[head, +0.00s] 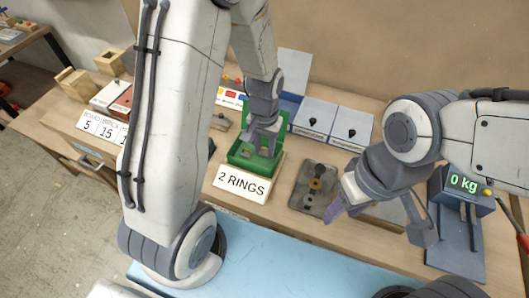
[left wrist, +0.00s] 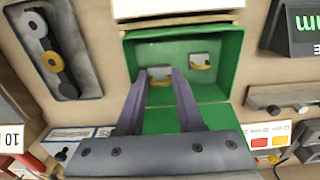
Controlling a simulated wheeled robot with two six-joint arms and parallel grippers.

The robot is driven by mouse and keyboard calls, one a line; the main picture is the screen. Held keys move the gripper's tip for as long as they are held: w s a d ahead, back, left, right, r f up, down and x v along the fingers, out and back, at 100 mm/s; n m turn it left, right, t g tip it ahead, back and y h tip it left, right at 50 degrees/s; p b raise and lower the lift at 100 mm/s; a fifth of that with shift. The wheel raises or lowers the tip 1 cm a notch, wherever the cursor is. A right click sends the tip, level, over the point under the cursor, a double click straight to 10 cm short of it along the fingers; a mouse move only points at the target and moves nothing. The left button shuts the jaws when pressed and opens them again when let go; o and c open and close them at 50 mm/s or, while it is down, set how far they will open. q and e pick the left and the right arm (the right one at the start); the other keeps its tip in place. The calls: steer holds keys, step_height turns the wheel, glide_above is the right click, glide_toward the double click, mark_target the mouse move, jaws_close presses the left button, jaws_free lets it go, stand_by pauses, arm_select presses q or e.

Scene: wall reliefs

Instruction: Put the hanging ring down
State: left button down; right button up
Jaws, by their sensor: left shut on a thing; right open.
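My left gripper (head: 262,140) reaches down into the green box (head: 237,157) behind the "2 RINGS" sign (head: 241,182). In the left wrist view its two purple fingers (left wrist: 162,82) are shut on a ring (left wrist: 160,74), which shows a yellow curved edge and a grey part. A second similar ring (left wrist: 201,61) is in the same green box (left wrist: 229,62), to the right of the held one and apart from the fingers. I cannot tell whether the held ring touches the box floor. My right gripper (head: 382,215) is open and empty over the table's front.
A dark plate (head: 305,200) with a yellow ring and grey parts lies right of the sign. A scale (head: 462,186) reading 0 kg is at the right. Wooden boxes and number cards (head: 102,127) are at the left.

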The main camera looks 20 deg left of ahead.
mark_target(265, 153)
arm_select(q)
steer(key=shift+f, duration=1.65)
steer(key=shift+f, duration=0.15)
steer(key=c, duration=0.8)
jaws_free()
step_height(265, 153, up, 12)
steer(key=shift+f, duration=0.1)
steer(key=s+d+r+m, duration=0.2)
steer(key=s+d, duration=0.2)
steer(key=s, duration=0.2)
steer(key=s+d+r+m, duration=0.2)
steer(key=s+d, duration=0.1)
steer(key=s, duration=0.3)
steer(key=s+d+r+m+h, duration=0.1)
steer(key=s+d+r+m, duration=0.1)
steer(key=s, duration=0.4)
steer(key=shift+s+d+r+m, duration=0.15)
steer(key=shift+d+m, duration=0.1)
steer(key=shift+d, duration=0.45)
steer(key=shift+s+d+r+m, duration=0.1)
steer(key=shift+d+m, duration=0.15)
steer(key=shift+d, duration=0.4)
